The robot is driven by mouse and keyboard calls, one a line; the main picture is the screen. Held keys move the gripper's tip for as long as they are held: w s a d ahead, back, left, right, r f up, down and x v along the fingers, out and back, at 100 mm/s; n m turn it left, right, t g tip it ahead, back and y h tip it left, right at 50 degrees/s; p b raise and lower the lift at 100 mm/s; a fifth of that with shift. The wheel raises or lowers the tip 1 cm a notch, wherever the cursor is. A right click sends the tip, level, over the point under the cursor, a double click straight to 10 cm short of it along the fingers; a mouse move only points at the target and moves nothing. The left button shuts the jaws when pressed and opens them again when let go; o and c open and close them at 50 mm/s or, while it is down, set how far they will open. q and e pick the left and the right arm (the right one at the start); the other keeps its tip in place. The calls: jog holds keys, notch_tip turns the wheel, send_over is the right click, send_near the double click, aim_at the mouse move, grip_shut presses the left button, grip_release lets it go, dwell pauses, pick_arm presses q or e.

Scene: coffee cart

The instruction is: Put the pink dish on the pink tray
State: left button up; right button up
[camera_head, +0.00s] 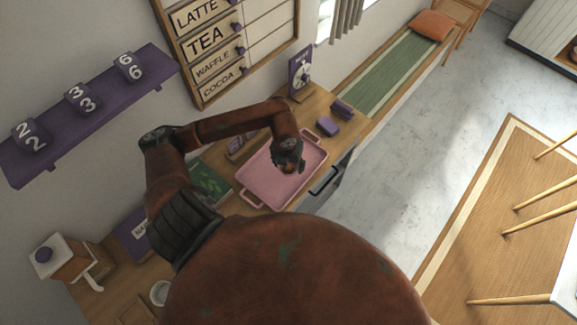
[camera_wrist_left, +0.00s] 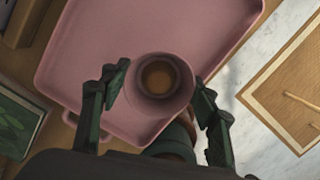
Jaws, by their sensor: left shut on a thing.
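The pink tray (camera_head: 258,183) with handles lies on the wooden counter; it also fills much of the left wrist view (camera_wrist_left: 95,45). My left gripper (camera_head: 289,163) is over the tray, towards its right side in the head view. In the left wrist view my left gripper (camera_wrist_left: 160,88) has a finger on each side of the round pink dish (camera_wrist_left: 165,106) and is shut on it. The dish's middle looks brown. The dish appears over the tray; whether it touches the tray cannot be told. In the head view the gripper mostly hides the dish. My right gripper is not in view.
A green book (camera_head: 209,180) lies left of the tray. Purple blocks (camera_head: 328,126) and a purple scale-like dial (camera_head: 300,73) stand beyond it. A dark handle (camera_head: 324,181) is on the counter front. Much of the tray is bare.

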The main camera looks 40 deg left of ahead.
aim_at(288, 167)
pick_arm(q)
jog(key=shift+w+a+f, duration=0.35)
jog(key=shift+f, duration=0.25)
jog(key=shift+w+a+f, duration=0.3)
jog(key=shift+w+f, duration=0.05)
jog(key=shift+f, duration=0.25)
notch_tip(288, 167, down, 3)
jog(key=shift+r+p, duration=0.1)
jog(key=shift+p, duration=0.45)
jog(key=shift+f, duration=0.3)
jog(key=o, duration=1.2)
jog(key=shift+c, duration=0.2)
jog(key=shift+r, duration=0.2)
